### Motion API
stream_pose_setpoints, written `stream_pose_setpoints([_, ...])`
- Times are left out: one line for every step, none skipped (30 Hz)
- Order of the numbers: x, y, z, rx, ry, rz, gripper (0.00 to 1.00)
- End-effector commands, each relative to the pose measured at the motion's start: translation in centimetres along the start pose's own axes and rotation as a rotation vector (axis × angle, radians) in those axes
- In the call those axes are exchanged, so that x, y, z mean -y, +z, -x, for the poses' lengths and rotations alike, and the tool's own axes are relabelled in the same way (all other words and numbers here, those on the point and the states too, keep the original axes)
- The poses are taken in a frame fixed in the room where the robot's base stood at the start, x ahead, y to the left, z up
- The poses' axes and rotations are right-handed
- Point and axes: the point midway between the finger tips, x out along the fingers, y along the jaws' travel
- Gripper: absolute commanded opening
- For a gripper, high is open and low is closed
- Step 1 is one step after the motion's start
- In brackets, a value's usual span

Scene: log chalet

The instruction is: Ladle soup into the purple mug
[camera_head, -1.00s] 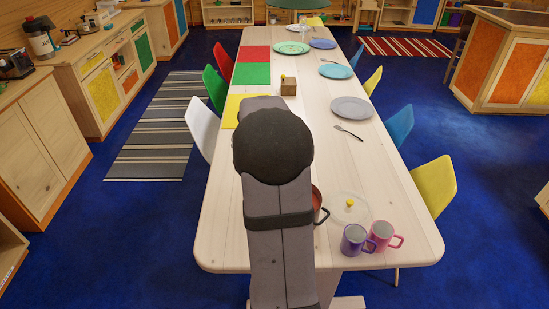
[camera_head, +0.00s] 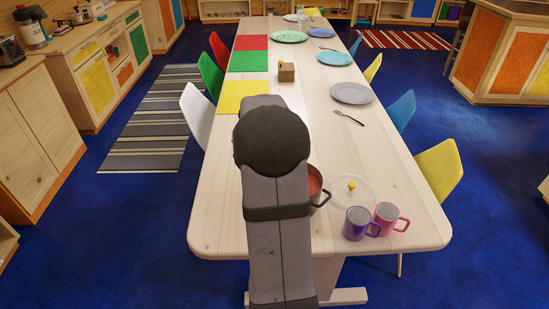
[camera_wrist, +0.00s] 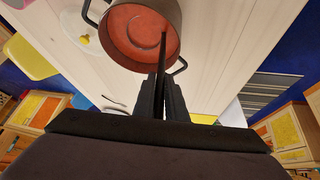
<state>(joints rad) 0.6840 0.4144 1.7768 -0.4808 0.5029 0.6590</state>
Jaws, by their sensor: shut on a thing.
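The purple mug (camera_head: 357,223) stands upright on the near right part of the table and looks empty. The pot (camera_head: 322,200) stands left of it, partly hidden behind my arm. In the wrist view the pot (camera_wrist: 172,14) is open and holds red-orange soup (camera_wrist: 136,30). My gripper (camera_wrist: 163,84) is beside the pot's rim, shut on a thin dark handle (camera_wrist: 163,46), seemingly the ladle's, which reaches over the soup. The ladle's bowl cannot be made out. My arm hides the gripper in the head view.
A pink mug (camera_head: 386,215) stands right beside the purple mug. A clear lid (camera_head: 368,191) with a yellow knob lies behind the mugs. A grey plate (camera_head: 352,93) and a fork (camera_head: 348,117) lie farther back. The table (camera_head: 225,205) is bare left of my arm.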

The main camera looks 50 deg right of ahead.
Motion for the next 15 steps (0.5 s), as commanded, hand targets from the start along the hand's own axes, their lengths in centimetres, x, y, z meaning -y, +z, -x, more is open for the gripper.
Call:
stream_pose_setpoints([0.1, 0.3, -0.8, -0.002, 0.000, 0.000, 0.00])
stream_pose_setpoints([0.1, 0.4, -1.1, -0.002, 0.000, 0.000, 0.00])
stream_pose_setpoints([0.1, 0.6, -1.4, -0.003, 0.000, 0.000, 0.00])
stream_pose_setpoints([0.1, 0.7, -1.7, -0.003, 0.000, 0.000, 0.00])
stream_pose_setpoints([0.1, 0.7, -1.9, -0.003, 0.000, 0.000, 0.00])
stream_pose_setpoints([0.1, 0.8, -2.2, -0.003, 0.000, 0.000, 0.00])
stream_pose_setpoints([0.1, 0.9, -2.4, -0.003, 0.000, 0.000, 0.00])
stream_pose_setpoints([0.1, 1.0, -2.6, -0.003, 0.000, 0.000, 0.00])
stream_pose_setpoints([0.1, 1.1, -2.8, -0.003, 0.000, 0.000, 0.00])
stream_pose_setpoints([0.1, 1.1, -3.0, -0.003, 0.000, 0.000, 0.00])
stream_pose_setpoints([0.1, 1.2, -3.1, -0.003, 0.000, 0.000, 0.00])
stream_pose_setpoints([0.1, 1.3, -3.3, -0.003, 0.000, 0.000, 0.00])
stream_pose_setpoints([0.1, 1.3, -3.4, -0.003, 0.000, 0.000, 0.00])
stream_pose_setpoints([0.1, 1.4, -3.5, -0.003, 0.000, 0.000, 0.00])
stream_pose_setpoints([0.1, 1.4, -3.6, -0.003, 0.000, 0.000, 0.00])
